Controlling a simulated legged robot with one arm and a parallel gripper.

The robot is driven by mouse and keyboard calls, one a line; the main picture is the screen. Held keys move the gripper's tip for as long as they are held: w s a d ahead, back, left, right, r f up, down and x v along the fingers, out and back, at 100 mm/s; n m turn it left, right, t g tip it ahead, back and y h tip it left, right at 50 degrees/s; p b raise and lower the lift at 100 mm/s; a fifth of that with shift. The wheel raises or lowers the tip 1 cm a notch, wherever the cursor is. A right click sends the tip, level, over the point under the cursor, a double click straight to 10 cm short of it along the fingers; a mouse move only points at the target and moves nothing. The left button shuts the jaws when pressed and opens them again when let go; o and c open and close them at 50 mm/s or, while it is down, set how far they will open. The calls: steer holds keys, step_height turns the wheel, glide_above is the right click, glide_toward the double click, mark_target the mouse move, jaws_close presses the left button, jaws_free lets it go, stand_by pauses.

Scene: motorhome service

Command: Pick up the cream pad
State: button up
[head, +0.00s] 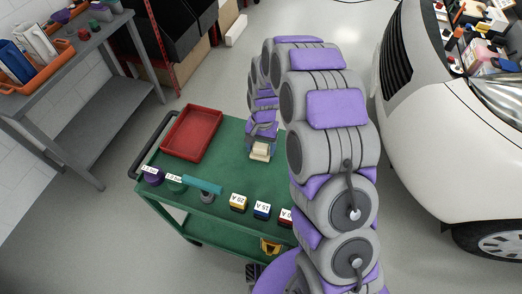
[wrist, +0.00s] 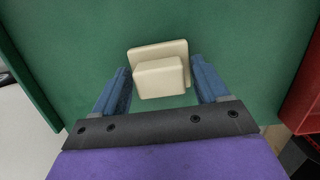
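The cream pad (wrist: 160,76) is a small block with a wider flat plate at its far side. In the wrist view it lies between the two blue fingers of my gripper (wrist: 160,92), over the green cart top. The fingers stand apart, with a gap visible on each side of the pad. In the head view the cream pad (head: 260,151) shows at the end of my arm, just below my gripper (head: 261,141). Whether the pad rests flat on the cart is hard to tell.
The green cart (head: 228,157) bears a red tray (head: 192,133) at its left. Labelled coloured pieces, including a purple one (head: 153,176) and a yellow one (head: 238,202), line its front edge, near a teal tool (head: 202,185). A white vehicle (head: 440,130) stands at the right, a grey workbench (head: 65,65) at the left.

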mark_target(261, 147)
steer(key=shift+c, duration=1.4)
steer(key=shift+r, duration=0.5)
step_height(261, 147, up, 3)
steer(key=shift+r+p, duration=0.1)
steer(key=shift+p, duration=0.65)
steer(key=s+d, duration=0.3)
steer(key=s, duration=0.1)
steer(key=s+d+p, duration=0.1)
steer(key=s+d, duration=0.2)
steer(key=s, duration=0.1)
steer(key=s+d+r+p, duration=0.1)
steer(key=s+d, duration=0.3)
steer(key=shift+s, duration=0.35)
steer(key=o, duration=0.5)
steer(key=c, duration=0.4)
